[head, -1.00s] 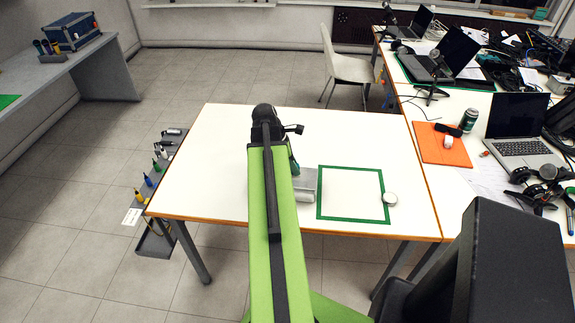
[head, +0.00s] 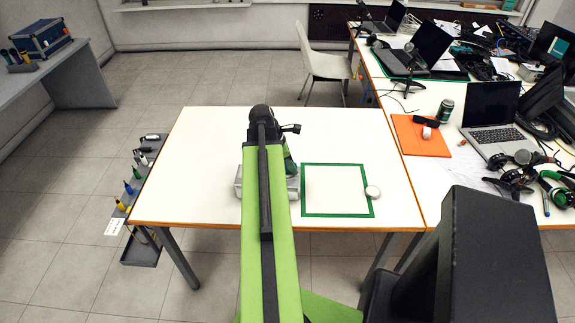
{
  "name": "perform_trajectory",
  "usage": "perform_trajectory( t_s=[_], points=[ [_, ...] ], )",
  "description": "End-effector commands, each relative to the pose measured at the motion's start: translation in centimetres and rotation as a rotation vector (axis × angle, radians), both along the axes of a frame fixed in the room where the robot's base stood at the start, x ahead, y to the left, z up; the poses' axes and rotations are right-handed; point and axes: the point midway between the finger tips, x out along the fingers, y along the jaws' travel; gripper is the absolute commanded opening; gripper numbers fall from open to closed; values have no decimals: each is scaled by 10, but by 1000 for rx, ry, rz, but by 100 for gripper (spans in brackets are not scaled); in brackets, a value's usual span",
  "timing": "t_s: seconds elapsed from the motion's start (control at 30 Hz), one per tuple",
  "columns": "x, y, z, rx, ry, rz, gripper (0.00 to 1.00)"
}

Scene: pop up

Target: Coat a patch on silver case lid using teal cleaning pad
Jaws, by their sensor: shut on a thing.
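The silver case (head: 238,185) lies on the white table, left of the green square outline. My green arm covers its middle, so only its left and right ends show and I cannot see the patch on its lid. My gripper is hidden behind my arm; a dark green part, probably a lower arm link, shows just right of the arm above the case. The teal cleaning pad cannot be made out. Whether anything touches the lid cannot be seen.
The white table (head: 200,150) has free room at left and back.

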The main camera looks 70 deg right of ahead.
Motion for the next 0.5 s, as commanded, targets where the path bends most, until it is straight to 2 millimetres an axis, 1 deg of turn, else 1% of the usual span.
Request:
perform_trajectory(
  t_s=[0.2, 0.37, 0.5],
  points=[
    [-21, -7, -1, 0, 0, -1, 0],
    [-25, -9, -2, 1, 1, 1, 0],
    [-27, -3, 0, 1, 1, 1, 0]
  ],
)
